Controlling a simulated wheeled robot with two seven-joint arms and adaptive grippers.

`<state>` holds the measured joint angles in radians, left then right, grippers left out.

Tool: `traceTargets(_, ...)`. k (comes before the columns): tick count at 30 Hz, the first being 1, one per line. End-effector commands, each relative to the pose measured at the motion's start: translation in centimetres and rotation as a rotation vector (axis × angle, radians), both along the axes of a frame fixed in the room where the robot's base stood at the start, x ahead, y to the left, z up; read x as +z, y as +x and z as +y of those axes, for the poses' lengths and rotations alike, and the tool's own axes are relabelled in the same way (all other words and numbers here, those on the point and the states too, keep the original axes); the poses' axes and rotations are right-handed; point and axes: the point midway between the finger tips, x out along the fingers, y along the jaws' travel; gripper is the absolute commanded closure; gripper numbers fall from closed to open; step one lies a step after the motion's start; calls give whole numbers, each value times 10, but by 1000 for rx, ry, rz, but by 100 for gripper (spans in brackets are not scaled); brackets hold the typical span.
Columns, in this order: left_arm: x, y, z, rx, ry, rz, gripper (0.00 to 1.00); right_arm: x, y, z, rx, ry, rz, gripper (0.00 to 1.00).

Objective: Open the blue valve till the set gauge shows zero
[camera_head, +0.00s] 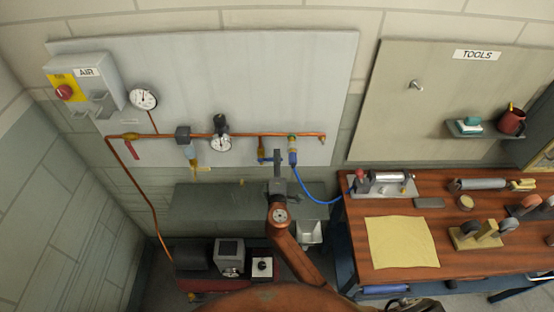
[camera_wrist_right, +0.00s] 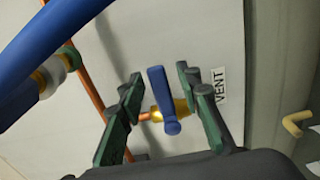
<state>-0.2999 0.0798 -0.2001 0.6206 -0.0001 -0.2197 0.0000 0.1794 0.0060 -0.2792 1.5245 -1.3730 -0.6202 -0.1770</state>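The blue valve (camera_wrist_right: 163,100) has a blue lever and a brass body on a copper pipe. In the wrist view it lies between the spread green and dark fingers of my right gripper (camera_wrist_right: 160,76), with gaps to both sides. In the head view my right gripper (camera_head: 277,160) is in front of the wall panel, just right of the blue valve lever (camera_head: 262,154) and partly hiding that area. Two round white gauges show: one on the regulator (camera_head: 220,144), one at upper left (camera_head: 143,97). Their needles are too small to read. My left gripper is out of view.
A blue hose (camera_head: 313,194) curves from a fitting beside the valve to the wooden bench (camera_head: 455,262), and crosses close in the wrist view (camera_wrist_right: 50,40). A VENT label (camera_wrist_right: 220,84) is by the valve. A red-handled valve (camera_head: 131,148) sits left on the copper pipe.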

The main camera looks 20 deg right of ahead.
Motion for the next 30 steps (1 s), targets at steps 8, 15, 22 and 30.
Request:
traceTargets(8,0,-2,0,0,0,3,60,0,2,-1,0,0,0,68)
traceTargets(15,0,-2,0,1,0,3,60,0,2,-1,0,0,0,83)
traceTargets(22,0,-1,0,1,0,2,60,0,2,-1,0,0,0,99)
traceTargets(30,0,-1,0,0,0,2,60,-1,2,-1,0,0,1,100)
